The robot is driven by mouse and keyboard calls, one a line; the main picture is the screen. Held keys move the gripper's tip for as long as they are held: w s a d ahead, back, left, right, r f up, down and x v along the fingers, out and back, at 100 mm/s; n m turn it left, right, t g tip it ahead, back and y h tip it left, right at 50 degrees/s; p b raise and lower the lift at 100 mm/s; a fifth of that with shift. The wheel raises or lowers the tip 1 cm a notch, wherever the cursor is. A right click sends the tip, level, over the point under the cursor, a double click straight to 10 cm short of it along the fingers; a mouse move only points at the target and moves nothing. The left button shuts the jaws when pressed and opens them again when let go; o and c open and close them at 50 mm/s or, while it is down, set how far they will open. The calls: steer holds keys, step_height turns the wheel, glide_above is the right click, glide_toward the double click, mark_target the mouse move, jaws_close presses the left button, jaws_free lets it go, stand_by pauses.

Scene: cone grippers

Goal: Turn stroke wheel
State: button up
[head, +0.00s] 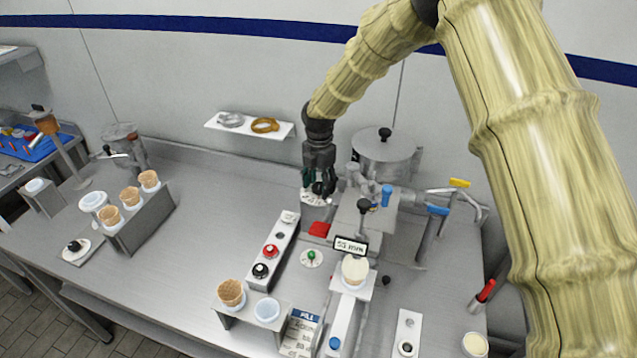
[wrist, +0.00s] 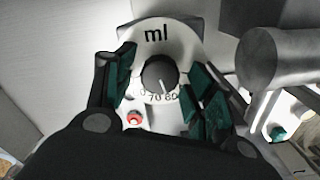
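The stroke wheel (wrist: 159,75) is a dark round knob with a white pointer line, on a white dial plate (wrist: 190,44) marked "ml" with a number scale. In the wrist view the pointer aims down and slightly right, near the numbers. My gripper (wrist: 164,92) is open, with a green-padded finger on each side of the wheel and visible gaps to it. In the head view my gripper (head: 318,190) points down over the dial plate (head: 313,200), and hides most of the wheel.
A small red button (wrist: 135,118) lies beside the left finger. A grey metal cylinder (wrist: 285,57) stands close on the right. In the head view, a lidded pot (head: 386,158) and a machine with blue and yellow handles (head: 438,210) stand right of my gripper. A control box (head: 273,250) stands in front.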

steer(key=c, duration=0.7)
steer(key=shift+c, duration=0.2)
steer(key=shift+m, duration=0.3)
steer(key=shift+m+b, duration=1)
steer(key=shift+m, duration=1.6)
steer(key=o, duration=1)
steer(key=shift+d, duration=0.1)
steer(key=shift+o, duration=0.2)
steer(key=shift+r, duration=0.1)
